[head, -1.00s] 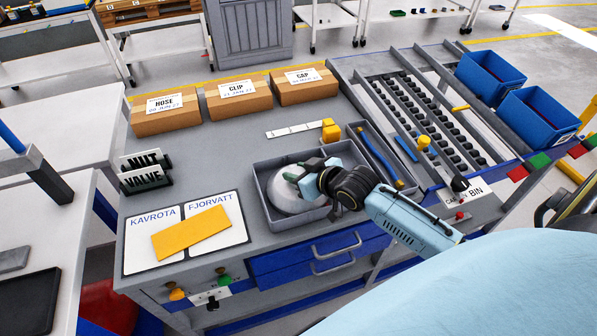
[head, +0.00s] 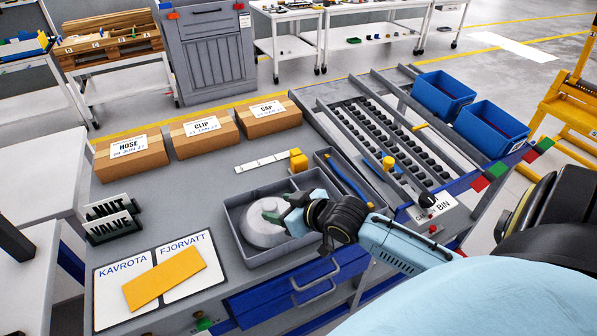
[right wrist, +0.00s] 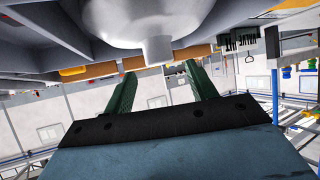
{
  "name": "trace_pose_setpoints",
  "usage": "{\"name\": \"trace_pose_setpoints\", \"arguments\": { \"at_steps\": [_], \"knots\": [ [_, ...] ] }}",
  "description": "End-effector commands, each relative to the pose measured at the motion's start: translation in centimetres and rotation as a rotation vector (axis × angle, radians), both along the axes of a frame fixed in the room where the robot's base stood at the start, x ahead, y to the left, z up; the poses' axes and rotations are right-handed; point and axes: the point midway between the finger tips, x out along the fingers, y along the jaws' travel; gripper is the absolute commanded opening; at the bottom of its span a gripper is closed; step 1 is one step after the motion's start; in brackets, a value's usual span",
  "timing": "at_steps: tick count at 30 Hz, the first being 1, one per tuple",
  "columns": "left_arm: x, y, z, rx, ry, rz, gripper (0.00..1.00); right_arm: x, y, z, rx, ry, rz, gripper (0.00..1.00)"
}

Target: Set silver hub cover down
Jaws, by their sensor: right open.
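The silver hub cover (head: 258,232) is a round, shiny disc lying in a grey tray (head: 236,246) on the workbench. My right gripper (head: 276,208) is over the cover, with its green fingers apart. The right wrist view shows the cover (right wrist: 150,18) close, with its central knob pointing towards the space between the open fingers (right wrist: 163,75). The fingers do not grip the knob there. Part of the cover is hidden by the gripper in the head view. My left gripper is out of view.
A narrow tray with a blue tool (head: 347,176) and a yellow block (head: 298,160) lie beside the grey tray. Cardboard boxes (head: 203,136) line the back. NUT and VALVE signs (head: 108,220) and a yellow plate (head: 164,278) are at left. Blue bins (head: 490,128) stand at right.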

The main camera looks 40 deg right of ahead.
Motion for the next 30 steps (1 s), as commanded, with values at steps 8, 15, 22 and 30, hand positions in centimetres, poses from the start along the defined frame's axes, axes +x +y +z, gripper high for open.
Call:
{"name": "trace_pose_setpoints", "arguments": {
  "at_steps": [8, 15, 22, 30],
  "knots": [
    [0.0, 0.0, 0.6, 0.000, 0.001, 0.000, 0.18, -4.5, -0.8, 2.5, -0.001, 0.002, 0.000, 0.57],
    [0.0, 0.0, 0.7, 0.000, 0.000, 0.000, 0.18, -6.1, -1.1, 3.4, 0.001, 0.001, 0.000, 0.57],
    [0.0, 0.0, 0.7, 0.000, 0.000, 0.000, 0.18, -6.2, -1.1, 3.5, 0.000, 0.000, 0.000, 0.57],
    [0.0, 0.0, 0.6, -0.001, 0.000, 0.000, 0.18, -7.2, -0.5, 1.6, -0.017, 0.066, -0.015, 0.57]
  ]
}}
